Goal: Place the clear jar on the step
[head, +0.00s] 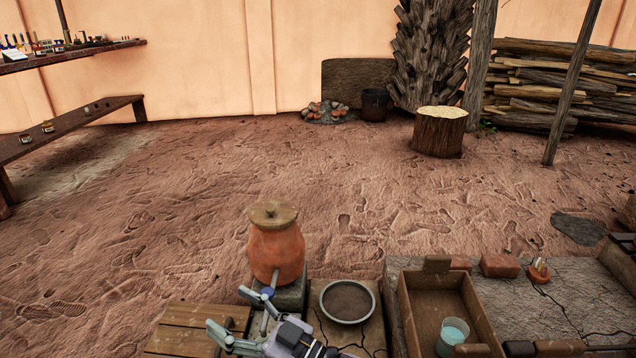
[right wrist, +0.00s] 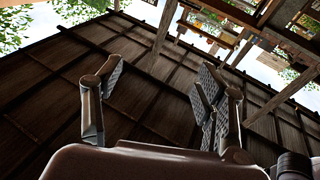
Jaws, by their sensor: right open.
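A clear vessel with pale blue contents (head: 453,334), which may be the clear jar, stands inside a wooden box at the lower right of the head view. I cannot tell for sure which surface is the step; a cracked stone slab (head: 560,305) lies right of the box. My right gripper (head: 229,308) is open and empty at the bottom of the head view, left of the box and in front of a lidded clay pot. Its spread fingers show in the right wrist view (right wrist: 157,78) against the roof, with nothing between them. My left gripper is not in view.
The lidded clay pot (head: 276,250) stands just behind my right gripper. A round grey dish (head: 347,302) lies between it and the wooden box (head: 404,318). A slatted wooden stool (head: 190,325) is at lower left. Bricks (head: 500,266) line the slab. Open mud floor lies beyond.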

